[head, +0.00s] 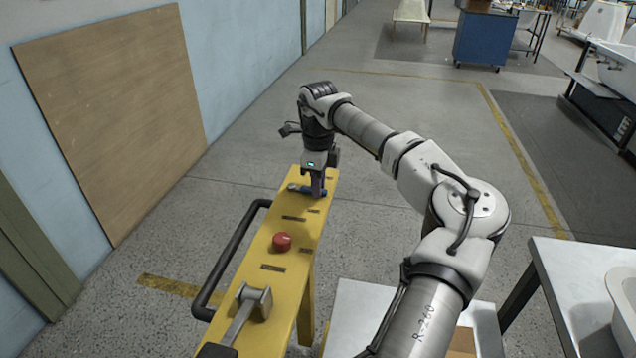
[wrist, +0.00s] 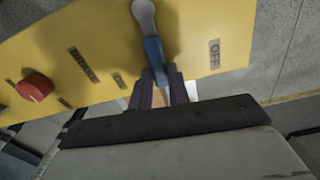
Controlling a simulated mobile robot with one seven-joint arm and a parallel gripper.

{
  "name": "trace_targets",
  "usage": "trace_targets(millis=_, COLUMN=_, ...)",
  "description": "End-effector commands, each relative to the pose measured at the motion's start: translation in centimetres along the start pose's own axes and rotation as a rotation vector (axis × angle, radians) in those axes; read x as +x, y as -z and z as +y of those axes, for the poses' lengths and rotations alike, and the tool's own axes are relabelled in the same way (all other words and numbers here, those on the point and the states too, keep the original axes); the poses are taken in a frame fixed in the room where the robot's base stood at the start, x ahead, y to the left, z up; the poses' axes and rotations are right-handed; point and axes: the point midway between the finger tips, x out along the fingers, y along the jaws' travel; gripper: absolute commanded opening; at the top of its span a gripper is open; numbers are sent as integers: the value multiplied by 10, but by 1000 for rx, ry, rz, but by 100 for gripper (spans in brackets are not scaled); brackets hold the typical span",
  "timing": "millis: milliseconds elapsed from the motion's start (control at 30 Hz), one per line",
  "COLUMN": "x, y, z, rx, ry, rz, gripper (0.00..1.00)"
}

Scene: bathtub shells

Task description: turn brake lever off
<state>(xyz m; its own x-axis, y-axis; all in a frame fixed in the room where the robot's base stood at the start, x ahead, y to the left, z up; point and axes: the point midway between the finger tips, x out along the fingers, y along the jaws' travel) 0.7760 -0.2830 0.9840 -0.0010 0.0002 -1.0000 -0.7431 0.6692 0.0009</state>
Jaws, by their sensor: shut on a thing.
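The brake lever has a grey rounded hub end and a blue handle (wrist: 153,48) in the wrist view. It lies over the top of a yellow panel (wrist: 205,25), between a small label on the left and the OFF label (wrist: 214,54) on the right. My gripper (wrist: 158,82) has its two dark fingers closed on the handle's near end. In the head view, my gripper (head: 317,190) points down at the far end of the yellow stand (head: 292,222). A bit of the blue lever (head: 298,188) shows beside the fingers, which hide the rest.
A red button (head: 282,241) sits mid-panel. A larger grey lever (head: 252,303) is mounted at the near end. A black rail (head: 228,258) runs along the left side. A metal table (head: 580,270) with a white tub stands at the right. Open floor lies beyond the stand.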

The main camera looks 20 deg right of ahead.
Motion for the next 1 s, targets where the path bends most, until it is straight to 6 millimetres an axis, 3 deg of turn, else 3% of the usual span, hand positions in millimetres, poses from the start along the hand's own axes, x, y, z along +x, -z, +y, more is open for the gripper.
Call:
trace_targets(millis=733, x=-2, y=-2, z=-4, rx=-91, ry=7, rz=-4, gripper=0)
trace_targets(millis=767, x=-2, y=-2, z=-4, rx=-91, ry=7, rz=-4, gripper=20)
trace_targets(millis=800, x=-2, y=-2, z=-4, rx=-90, ry=7, rz=-4, gripper=26)
trace_targets(millis=900, x=-2, y=-2, z=-4, rx=-90, ry=5, rz=-3, gripper=39)
trace_targets(millis=1000, x=-1, y=-1, z=-4, rx=-89, ry=4, rz=-2, gripper=40)
